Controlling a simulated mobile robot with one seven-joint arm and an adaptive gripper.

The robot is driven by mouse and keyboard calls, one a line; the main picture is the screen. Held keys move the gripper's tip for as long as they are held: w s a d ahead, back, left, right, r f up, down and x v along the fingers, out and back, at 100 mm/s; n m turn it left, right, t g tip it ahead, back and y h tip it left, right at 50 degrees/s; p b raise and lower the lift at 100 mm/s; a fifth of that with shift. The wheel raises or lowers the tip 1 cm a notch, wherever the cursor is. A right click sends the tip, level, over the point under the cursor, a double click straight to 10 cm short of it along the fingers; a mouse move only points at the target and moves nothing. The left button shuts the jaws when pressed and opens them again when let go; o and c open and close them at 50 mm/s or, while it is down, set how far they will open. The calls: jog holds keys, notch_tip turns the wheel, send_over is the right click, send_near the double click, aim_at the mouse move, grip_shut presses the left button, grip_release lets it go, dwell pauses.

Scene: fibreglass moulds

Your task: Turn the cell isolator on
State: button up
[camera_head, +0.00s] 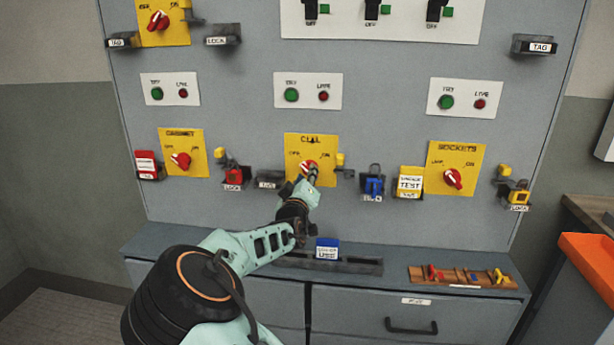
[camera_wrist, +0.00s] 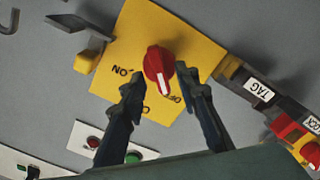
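The cell isolator is a yellow plate (camera_head: 292,142) with a red rotary knob (camera_head: 308,167), in the middle of the panel's lower row. In the wrist view its knob (camera_wrist: 158,66) shows whole, and its white pointer is toward the OFF lettering. The ON lettering is to the left on the yellow plate (camera_wrist: 190,40) there. My gripper (camera_wrist: 160,82) is open, with one finger on each side of the knob's lower part in the picture; contact cannot be told. In the head view my gripper (camera_head: 312,175) partly covers the knob.
A yellow block (camera_head: 340,160) sits just right of the cell plate. An empty TAG holder (camera_head: 268,181) is at its lower left. A blue padlock (camera_head: 374,187) and yellow test card (camera_head: 411,181) hang to the right. A blue card (camera_head: 327,248) stands on the ledge below.

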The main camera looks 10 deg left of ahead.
jog(key=shift+w, duration=0.55)
grip_shut()
jog(key=shift+m+b, duration=0.3)
jog(key=shift+b, duration=0.1)
jog(key=m+b, duration=0.4)
jog(key=m, duration=0.1)
jog(key=m+b, duration=0.5)
jog(key=m, duration=0.1)
jog(key=m+b, duration=0.5)
jog(key=m, duration=0.1)
jog(key=shift+d, duration=0.25)
jog(key=shift+m, duration=0.3)
